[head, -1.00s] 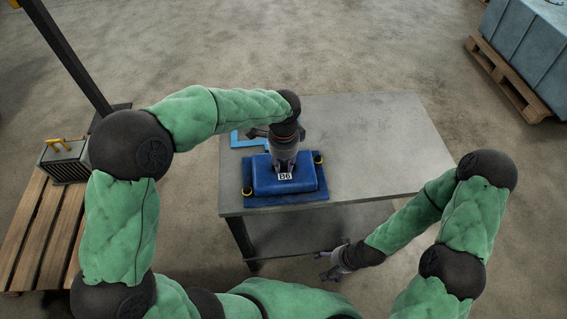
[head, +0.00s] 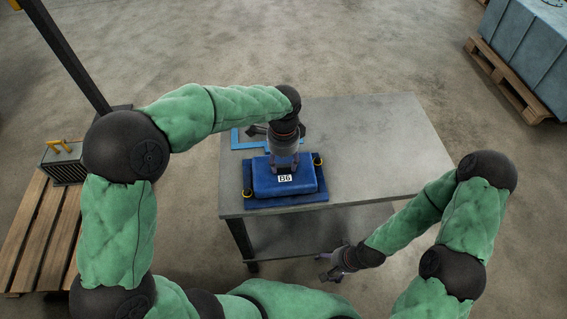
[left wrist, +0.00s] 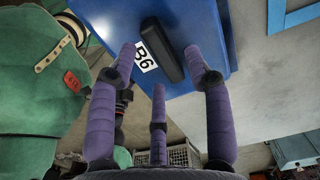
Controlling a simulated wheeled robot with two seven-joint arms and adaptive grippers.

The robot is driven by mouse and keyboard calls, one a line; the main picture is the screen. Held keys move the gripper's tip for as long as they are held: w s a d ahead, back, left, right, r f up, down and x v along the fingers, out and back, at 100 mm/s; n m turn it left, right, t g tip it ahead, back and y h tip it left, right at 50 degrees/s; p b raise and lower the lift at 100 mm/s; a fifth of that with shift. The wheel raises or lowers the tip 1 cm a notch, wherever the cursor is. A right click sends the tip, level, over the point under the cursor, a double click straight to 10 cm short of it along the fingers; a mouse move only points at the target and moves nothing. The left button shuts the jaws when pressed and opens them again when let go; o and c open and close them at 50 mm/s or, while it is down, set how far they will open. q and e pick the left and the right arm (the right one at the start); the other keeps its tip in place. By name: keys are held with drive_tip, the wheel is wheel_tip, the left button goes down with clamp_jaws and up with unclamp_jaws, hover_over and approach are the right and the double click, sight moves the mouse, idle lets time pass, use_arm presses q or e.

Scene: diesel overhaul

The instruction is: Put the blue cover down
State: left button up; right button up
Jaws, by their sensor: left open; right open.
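The blue cover (head: 266,182), with a white "B6" label, rests on a darker blue mat (head: 310,198) at the near left corner of the grey table. In the left wrist view the cover (left wrist: 202,28) shows a black handle bar (left wrist: 161,48) beside the label. My left gripper (head: 284,166) is above the cover. Its purple fingers (left wrist: 165,75) are spread apart, on either side of the handle and not closed on it. Whether a fingertip touches the cover is hard to tell. My right gripper (head: 328,270) is open and empty, low in front of the table.
The grey table (head: 385,140) is clear on its right side. A light blue square outline (head: 240,143) lies behind the cover. Yellow-topped posts (head: 317,159) stand at the mat's edges. A pallet (head: 35,225) is at left; a large blue container (head: 525,40) at upper right.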

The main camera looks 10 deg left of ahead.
use_arm(q)
wheel_tip(320, 180, up, 10)
drive_tip(key=p, duration=0.2)
idle(0.3)
